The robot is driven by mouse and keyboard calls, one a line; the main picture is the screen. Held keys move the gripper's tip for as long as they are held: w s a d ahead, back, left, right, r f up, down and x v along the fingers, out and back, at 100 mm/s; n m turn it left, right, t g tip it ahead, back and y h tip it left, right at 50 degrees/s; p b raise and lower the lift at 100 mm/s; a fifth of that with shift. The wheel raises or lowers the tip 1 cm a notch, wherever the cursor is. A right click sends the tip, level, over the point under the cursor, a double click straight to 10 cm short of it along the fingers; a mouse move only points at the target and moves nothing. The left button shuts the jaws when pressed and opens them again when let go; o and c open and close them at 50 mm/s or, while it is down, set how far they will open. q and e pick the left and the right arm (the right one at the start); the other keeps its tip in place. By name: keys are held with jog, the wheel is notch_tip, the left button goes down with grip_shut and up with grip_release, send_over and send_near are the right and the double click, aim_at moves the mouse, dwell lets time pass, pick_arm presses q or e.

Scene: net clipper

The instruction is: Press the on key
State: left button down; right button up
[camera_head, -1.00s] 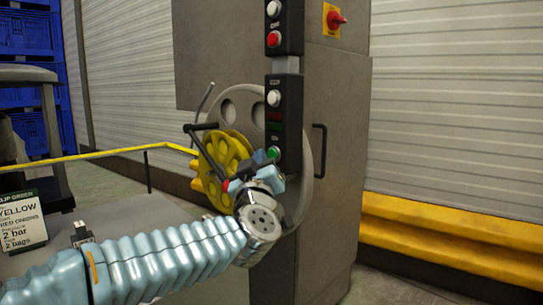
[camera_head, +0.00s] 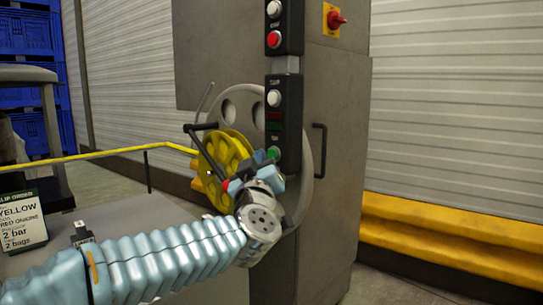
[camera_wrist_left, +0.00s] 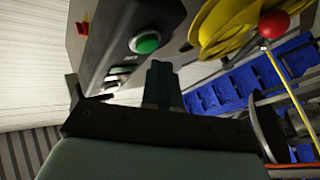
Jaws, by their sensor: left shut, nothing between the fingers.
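The on key is a green round button (camera_head: 273,153) at the bottom of the black control box (camera_head: 284,118) on the grey machine. The left wrist view shows the green button (camera_wrist_left: 146,42) in a light ring, up and left of the fingertips. My left gripper (camera_head: 272,172) is just below the button in the head view, partly hidden by my own wrist. In the left wrist view my left gripper (camera_wrist_left: 158,70) has its dark fingers together, with nothing between them. A gap shows between fingertips and button there; contact is not visible. My right gripper is not in view.
A yellow reel (camera_head: 228,155) with a dark lever and a red knob (camera_wrist_left: 274,25) stands beside the button. A white button (camera_head: 274,98) and a red button (camera_head: 273,39) sit higher on the panel. A red rotary switch (camera_head: 335,19) is at upper right.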

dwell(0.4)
pick_arm(q)
jog(key=shift+w+d, duration=0.3)
jog(key=shift+w+d+p, duration=0.25)
jog(key=shift+w+p, duration=0.05)
jog(key=shift+p, duration=0.15)
dwell(0.6)
jog(key=shift+s, duration=0.1)
jog(key=shift+s+a+b, duration=0.3)
jog(key=shift+s+a, duration=0.2)
jog(key=shift+a, duration=0.05)
jog(key=shift+s+a+b, duration=0.7)
jog(key=shift+s+a, duration=1)
jog(key=shift+s, duration=0.15)
